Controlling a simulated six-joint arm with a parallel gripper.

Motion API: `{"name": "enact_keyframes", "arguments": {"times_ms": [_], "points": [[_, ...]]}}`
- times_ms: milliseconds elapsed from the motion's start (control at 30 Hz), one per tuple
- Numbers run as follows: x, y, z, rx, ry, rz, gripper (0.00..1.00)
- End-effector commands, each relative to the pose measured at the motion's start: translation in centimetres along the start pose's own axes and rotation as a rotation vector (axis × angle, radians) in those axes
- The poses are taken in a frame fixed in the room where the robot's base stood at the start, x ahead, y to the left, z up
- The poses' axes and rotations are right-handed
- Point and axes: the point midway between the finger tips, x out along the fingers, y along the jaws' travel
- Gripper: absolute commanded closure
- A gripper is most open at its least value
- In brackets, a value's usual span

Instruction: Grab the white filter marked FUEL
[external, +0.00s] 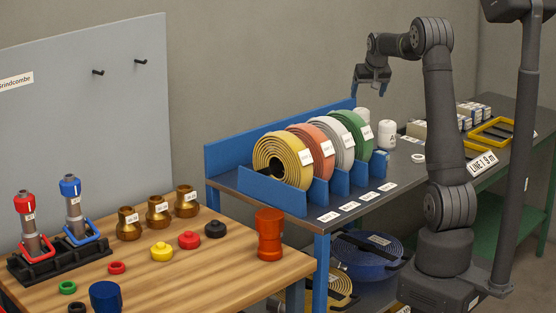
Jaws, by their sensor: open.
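Two white cylinders that look like filters stand on the dark bench just right of the rolled hoses. The nearer white filter (386,136) has a small dark mark that I cannot read. The farther white filter (362,115) is partly hidden behind the green hose roll, and no marking on it can be read. I cannot tell which one is marked FUEL. My gripper (369,91) hangs above and behind the hose rolls with its blue-tipped fingers pointing down. It is open and empty, above the white filters and apart from them.
Yellow, red, white and green hose rolls (283,161) stand in a blue rack (270,190) left of the filters. A white ring (418,158) lies on the bench to the right. A wooden table (205,265) holds nozzles and caps.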

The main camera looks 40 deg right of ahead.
Motion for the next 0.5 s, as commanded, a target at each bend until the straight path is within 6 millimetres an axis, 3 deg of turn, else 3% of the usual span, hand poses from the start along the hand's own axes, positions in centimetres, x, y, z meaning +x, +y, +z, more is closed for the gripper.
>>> {"name": "enact_keyframes", "arguments": {"times_ms": [100, 300, 500], "points": [[2.9, 0.0, 0.1, 0.000, -0.003, 0.000, 0.21], [6.7, 0.0, 0.1, 0.000, -0.002, -0.001, 0.21], [8.3, -0.1, 0.0, 0.000, 0.002, -0.001, 0.21]]}}
